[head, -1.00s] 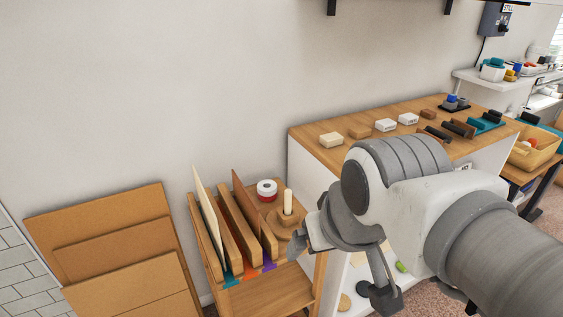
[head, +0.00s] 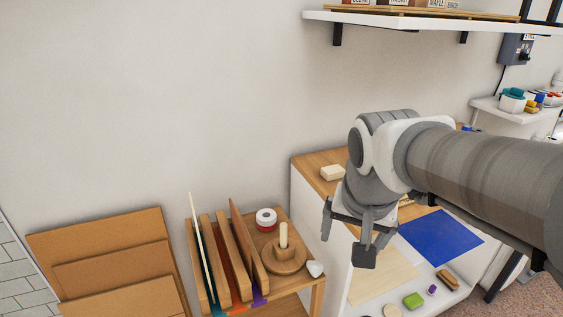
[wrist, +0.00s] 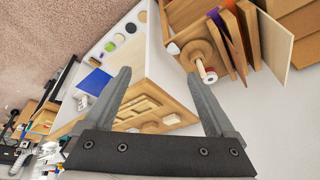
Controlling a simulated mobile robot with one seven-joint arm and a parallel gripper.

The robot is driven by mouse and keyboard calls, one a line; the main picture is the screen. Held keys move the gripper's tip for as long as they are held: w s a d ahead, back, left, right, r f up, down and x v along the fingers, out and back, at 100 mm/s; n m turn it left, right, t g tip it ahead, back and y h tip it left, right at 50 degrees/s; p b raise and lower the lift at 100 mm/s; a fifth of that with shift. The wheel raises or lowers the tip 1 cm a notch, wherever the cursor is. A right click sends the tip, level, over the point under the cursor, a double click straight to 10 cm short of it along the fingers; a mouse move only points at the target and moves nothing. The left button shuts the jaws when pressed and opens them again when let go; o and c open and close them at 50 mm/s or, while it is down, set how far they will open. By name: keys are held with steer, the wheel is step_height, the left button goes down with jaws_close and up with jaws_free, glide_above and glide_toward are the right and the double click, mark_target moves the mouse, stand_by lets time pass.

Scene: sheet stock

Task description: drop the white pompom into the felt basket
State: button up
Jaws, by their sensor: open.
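A small white thing (head: 315,269), perhaps the pompom, sits at the right front edge of a low wooden stand (head: 290,285). It also shows in the wrist view (wrist: 173,48). My gripper (head: 345,238) is open and empty, in the air up and to the right of it and apart from it. In the wrist view both fingers of my gripper (wrist: 158,76) are spread wide with nothing between them. I cannot make out the felt basket for certain in the views of now.
The stand also holds upright boards (head: 232,255), a wooden peg on a round base (head: 284,258) and a tape roll (head: 266,219). A white cabinet (head: 308,205) with a wooden top stands to the right. A wall shelf (head: 430,22) hangs above. Brown panels (head: 110,260) lean at left.

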steer(key=w+f+m+g+p, duration=0.25)
steer(key=w+m, duration=0.45)
steer(key=w, duration=0.4)
steer(key=m+g+p, duration=0.2)
steer(key=m+p, duration=0.2)
steer(key=m, duration=0.3)
glide_above(316, 262)
step_height(316, 262, down, 10)
steer(key=shift+y, duration=0.4)
steer(key=f, duration=0.3)
steer(key=f+b, duration=0.1)
steer(key=f, duration=0.3)
steer(key=f+b, duration=0.1)
steer(key=f, duration=0.3)
steer(key=shift+s+f, duration=0.1)
steer(key=shift+s, duration=0.15)
steer(key=shift+w+f+b, duration=0.2)
steer(key=shift+f+b, duration=0.4)
steer(key=shift+f, duration=2.55)
jaws_close()
